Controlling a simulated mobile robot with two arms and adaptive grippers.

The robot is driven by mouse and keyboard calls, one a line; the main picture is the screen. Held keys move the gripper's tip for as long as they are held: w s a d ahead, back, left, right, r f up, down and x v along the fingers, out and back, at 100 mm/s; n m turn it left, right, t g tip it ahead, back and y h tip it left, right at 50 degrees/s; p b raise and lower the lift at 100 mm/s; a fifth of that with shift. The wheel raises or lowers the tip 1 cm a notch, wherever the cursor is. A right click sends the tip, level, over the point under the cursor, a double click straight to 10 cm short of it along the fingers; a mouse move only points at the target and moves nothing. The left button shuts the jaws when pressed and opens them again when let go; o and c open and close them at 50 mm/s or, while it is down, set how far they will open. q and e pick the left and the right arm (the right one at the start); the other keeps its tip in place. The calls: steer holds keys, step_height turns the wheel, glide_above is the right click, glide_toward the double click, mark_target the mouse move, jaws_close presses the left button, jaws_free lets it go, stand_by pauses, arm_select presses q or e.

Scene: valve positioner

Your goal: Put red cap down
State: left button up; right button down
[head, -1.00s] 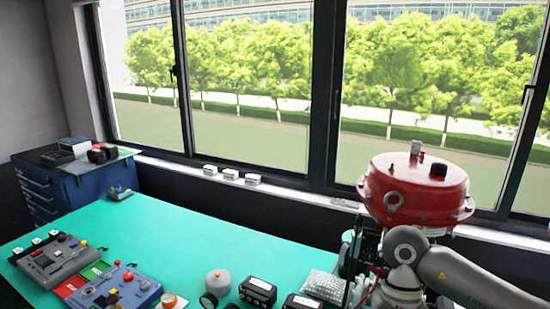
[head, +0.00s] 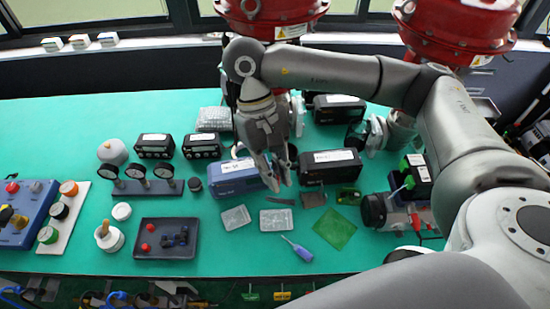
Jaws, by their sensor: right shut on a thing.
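I cannot tell whether either red piece is the red cap. My left gripper is not in view.
The green table (head: 60,130) is clear at the back left. Red actuators (head: 270,15) stand at the back.

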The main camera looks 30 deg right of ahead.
steer(key=w+a+r+n+h, duration=0.3)
steer(key=a+r+n, duration=0.4)
steer(key=a+r, duration=0.3)
steer(key=w+a+f+n+t, duration=0.2)
steer(key=w+a+f+n, duration=0.2)
steer(key=a+f+n, duration=0.15)
steer(key=s+d+r+m+g+y, duration=0.2)
steer(key=s+d+r+m, duration=0.3)
steer(key=d+r+m, duration=0.35)
steer(key=w+a+m+y, duration=0.1)
steer(key=w+a+m, duration=0.4)
steer(key=a, duration=0.5)
steer(key=w, duration=0.2)
steer(key=shift+w+a+r, duration=0.25)
steer(key=shift+w+r, duration=0.05)
steer(key=shift+r, duration=0.05)
